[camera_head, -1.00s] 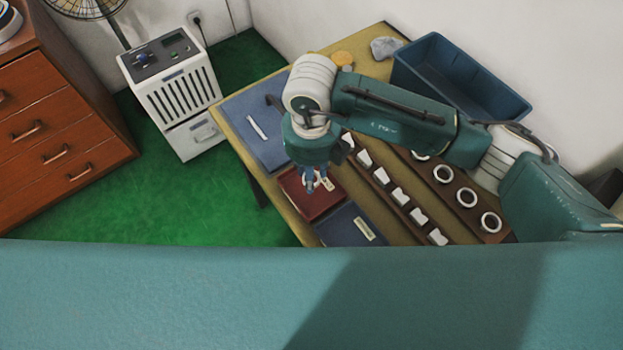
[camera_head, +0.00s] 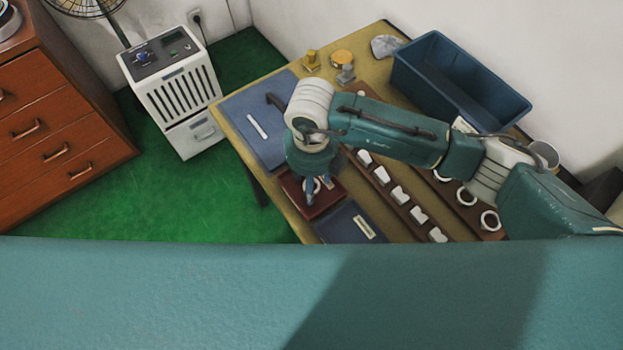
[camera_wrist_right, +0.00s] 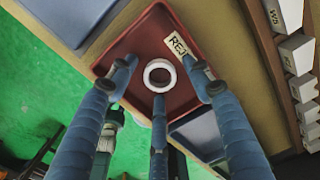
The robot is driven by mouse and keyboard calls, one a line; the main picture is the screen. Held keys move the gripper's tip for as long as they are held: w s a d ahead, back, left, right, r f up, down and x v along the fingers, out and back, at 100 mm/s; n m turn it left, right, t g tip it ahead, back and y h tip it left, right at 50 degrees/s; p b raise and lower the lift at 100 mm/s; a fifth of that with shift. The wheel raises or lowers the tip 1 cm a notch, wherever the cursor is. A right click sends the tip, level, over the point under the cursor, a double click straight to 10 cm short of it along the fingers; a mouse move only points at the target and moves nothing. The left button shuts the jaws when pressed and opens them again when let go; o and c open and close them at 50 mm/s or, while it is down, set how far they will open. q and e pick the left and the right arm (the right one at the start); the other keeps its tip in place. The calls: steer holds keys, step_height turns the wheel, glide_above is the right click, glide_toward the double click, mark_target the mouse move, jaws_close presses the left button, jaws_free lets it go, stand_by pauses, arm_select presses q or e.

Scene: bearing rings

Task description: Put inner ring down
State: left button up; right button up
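The white inner ring (camera_wrist_right: 160,75) lies flat in the red tray (camera_wrist_right: 150,35), near its middle, in the right wrist view. The tray's label is partly covered and shows "REJ". My right gripper (camera_wrist_right: 159,80) points down over the tray, its three blue fingers spread around the ring with gaps between them and it. In the head view the right gripper (camera_head: 314,193) is low over the red tray (camera_head: 330,207), and a little of the white ring (camera_head: 312,186) shows between the fingers. My left gripper is not in view.
Blue mats or trays lie on both sides, one at back left (camera_head: 265,135) and one in front (camera_head: 350,225). To the right are a row of white blocks (camera_head: 399,195) and a dark rack with white rings (camera_head: 489,221). A blue bin (camera_head: 455,85) stands at the back.

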steer(key=shift+r, duration=0.45)
step_height(320, 180, up, 12)
steer(key=shift+f+b, duration=0.25)
steer(key=shift+b, duration=0.15)
